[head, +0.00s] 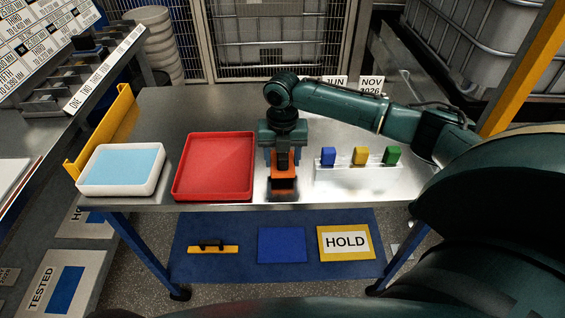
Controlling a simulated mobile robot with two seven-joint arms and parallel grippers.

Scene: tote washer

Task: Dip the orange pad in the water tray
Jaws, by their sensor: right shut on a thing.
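The orange pad (283,186) is in my right gripper (283,162), which is shut on it. The gripper points down above the steel table, between the red tray and the white pad rack. Whether the pad touches the table is hard to tell. The water tray (118,191) is white with light blue water in it. It stands at the table's left end, beyond the red tray from the gripper. My left gripper is not in view.
A red tray (212,197) lies between the water tray and my right gripper. The white rack (345,178) holds a blue pad (328,156), a yellow pad (361,155) and a green pad (392,155). A yellow guard (105,130) edges the table's left side.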

